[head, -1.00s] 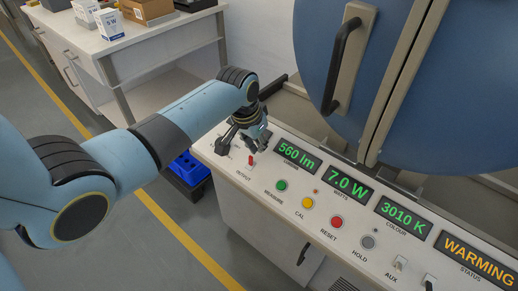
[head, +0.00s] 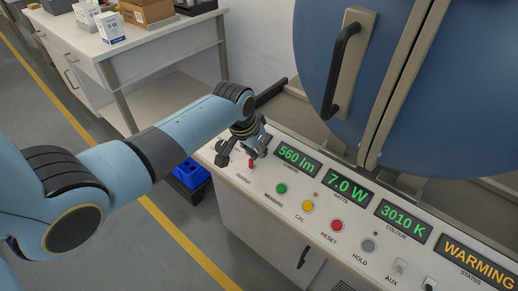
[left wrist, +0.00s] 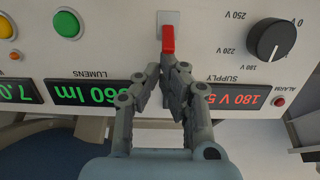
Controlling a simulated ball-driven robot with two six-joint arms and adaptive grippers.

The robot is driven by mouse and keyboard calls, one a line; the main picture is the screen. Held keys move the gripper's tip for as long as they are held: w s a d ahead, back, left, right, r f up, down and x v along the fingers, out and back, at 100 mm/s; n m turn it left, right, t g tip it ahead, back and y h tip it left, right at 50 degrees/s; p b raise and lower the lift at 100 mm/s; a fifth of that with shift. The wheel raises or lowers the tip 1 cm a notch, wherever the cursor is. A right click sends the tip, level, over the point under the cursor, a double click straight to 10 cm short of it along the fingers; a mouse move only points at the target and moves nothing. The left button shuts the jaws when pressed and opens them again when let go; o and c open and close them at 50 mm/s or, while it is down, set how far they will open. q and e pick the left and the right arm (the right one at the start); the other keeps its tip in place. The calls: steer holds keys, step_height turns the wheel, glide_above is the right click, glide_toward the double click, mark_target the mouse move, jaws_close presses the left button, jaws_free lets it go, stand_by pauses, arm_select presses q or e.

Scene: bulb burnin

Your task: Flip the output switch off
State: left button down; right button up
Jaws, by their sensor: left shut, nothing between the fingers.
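The output switch (head: 251,163) is a small red lever above the OUTPUT label at the left end of the white sloping panel. In the left wrist view the red lever (left wrist: 168,38) stands out from a pale mounting plate. My left gripper (head: 257,149) is at the panel, right by the lever. In the left wrist view its fingertips (left wrist: 166,68) are together and empty, just at the free end of the lever. I cannot tell whether they touch it. My right gripper is in neither current view.
The panel also carries green (head: 281,188), yellow (head: 308,206) and red (head: 336,225) buttons, lit displays, and a black supply dial (left wrist: 277,39). A blue door with a black handle (head: 340,68) rises behind. A bench with boxes (head: 110,27) stands back left.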

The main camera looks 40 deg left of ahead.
mark_target(249, 176)
arm_select(q)
steer(key=shift+s+r+t+p, duration=0.15)
steer(key=shift+s+t+p, duration=0.2)
steer(key=shift+t, duration=0.35)
steer(key=shift+s+t, duration=0.2)
steer(key=shift+t, duration=0.1)
steer(key=shift+s+a+t, duration=0.1)
steer(key=shift+s+t, duration=0.25)
steer(key=shift+t, duration=0.25)
steer(key=shift+s+t, duration=0.25)
steer(key=shift+t, duration=0.15)
steer(key=s+t+b, duration=0.1)
steer(key=b, duration=0.1)
steer(key=f+t+b, duration=0.1)
steer(key=t+b, duration=0.1)
steer(key=b, duration=0.1)
steer(key=shift+s+t+h, duration=0.3)
steer(key=shift+s, duration=0.1)
steer(key=shift+r, duration=0.55)
steer(key=shift+s+a+r+p, duration=0.1)
steer(key=shift+s+r+p, duration=0.25)
steer(key=shift+s+p, duration=0.3)
